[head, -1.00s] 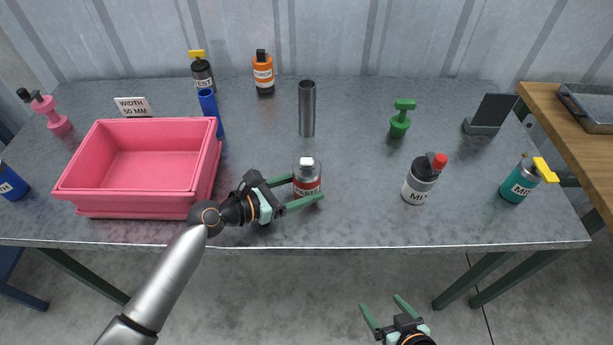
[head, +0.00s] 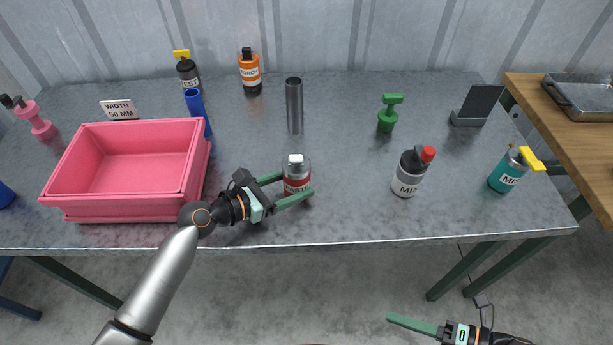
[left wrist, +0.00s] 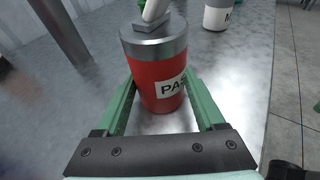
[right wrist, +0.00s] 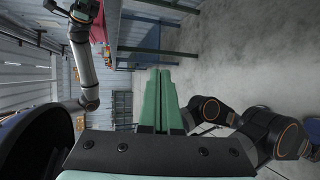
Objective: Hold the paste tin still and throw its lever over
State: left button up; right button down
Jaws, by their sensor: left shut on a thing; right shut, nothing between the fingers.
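The paste tin (head: 297,176) is a red and silver can with a white lever on its lid. It stands upright on the grey table near the front edge. In the left wrist view the tin (left wrist: 160,78) shows its "PA" label, and its white lever (left wrist: 155,11) is cut off by the top of the picture. My left gripper (head: 289,189) is shut around the tin's body, one finger on each side. My right gripper (head: 392,318) is shut and empty, low in front of the table and well away from the tin. Its fingers (right wrist: 160,100) lie together in the right wrist view.
A pink crate (head: 120,208) stands left of the tin. A dark metal tube (head: 294,108) stands behind it. The table between is clear.

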jog(key=w+a+r+n+t+y, duration=0.1)
jog(key=w+a+r+t, duration=0.1)
jog(key=w+a+r, duration=0.1)
jog(key=w+a+r+n+t+y, duration=0.1)
jog(key=w+a+r+t, duration=0.1)
jog(key=w+a+r, duration=0.1)
jog(key=w+a+r+t+y, duration=0.1)
jog(key=w+a+r+t, duration=0.1)
jog(key=w+r, duration=0.3)
jog(key=shift+w+a+r+n+t+y, duration=0.15)
jog(key=shift+a+r+n+t+y, duration=0.2)
jog(key=shift+a+r, duration=0.3)
jog(key=shift+w+a+r+m+t+y, duration=0.25)
jog(key=shift+w+a+m+t+y, duration=0.15)
jog(key=shift+a+m, duration=0.35)
jog(key=shift+d, duration=0.1)
